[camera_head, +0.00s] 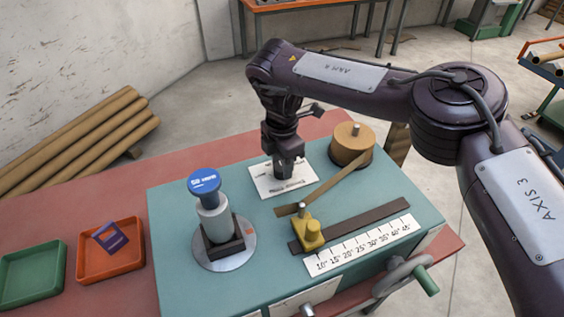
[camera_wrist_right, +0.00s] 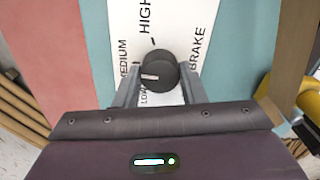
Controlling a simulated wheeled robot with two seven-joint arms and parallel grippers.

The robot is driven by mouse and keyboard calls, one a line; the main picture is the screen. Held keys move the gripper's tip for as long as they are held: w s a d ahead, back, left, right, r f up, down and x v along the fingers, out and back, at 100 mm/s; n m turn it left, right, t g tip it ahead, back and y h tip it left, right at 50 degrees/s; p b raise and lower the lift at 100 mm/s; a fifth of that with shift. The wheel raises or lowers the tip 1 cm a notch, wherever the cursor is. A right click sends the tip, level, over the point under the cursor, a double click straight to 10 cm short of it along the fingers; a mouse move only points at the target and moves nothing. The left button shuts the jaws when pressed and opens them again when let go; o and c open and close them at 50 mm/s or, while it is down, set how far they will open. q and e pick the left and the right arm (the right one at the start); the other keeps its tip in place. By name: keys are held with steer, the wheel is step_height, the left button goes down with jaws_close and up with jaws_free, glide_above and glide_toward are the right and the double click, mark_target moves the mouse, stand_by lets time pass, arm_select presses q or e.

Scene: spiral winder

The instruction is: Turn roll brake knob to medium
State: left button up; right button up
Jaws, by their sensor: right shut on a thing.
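The roll brake knob (camera_wrist_right: 159,68) is a round black knob on a white plate (camera_wrist_right: 122,20) marked HIGH, MEDIUM, LOW and BRAKE. In the right wrist view its short white mark lies on the left part of the knob, towards the MEDIUM and LOW side; I cannot tell the exact setting. My right gripper (camera_wrist_right: 160,86) is shut on the knob, one finger on each side. In the head view the right gripper (camera_head: 287,176) points down over the white plate (camera_head: 268,188) and hides the knob. My left gripper is not in view.
A brown tape roll (camera_head: 352,146) stands behind right of the plate. A yellow slider (camera_head: 309,236) sits on a dark rail beside a white scale (camera_head: 362,246). A grey spindle with a blue cap (camera_head: 204,183) stands to the left. Orange (camera_head: 110,275) and green trays (camera_head: 32,292) lie farther left.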

steer(key=shift+n, duration=0.6)
steer(key=shift+r, duration=0.1)
steer(key=o, duration=1)
step_height(320, 180, up, 8)
steer(key=shift+f+b, duration=0.15)
steer(key=shift+b, duration=0.35)
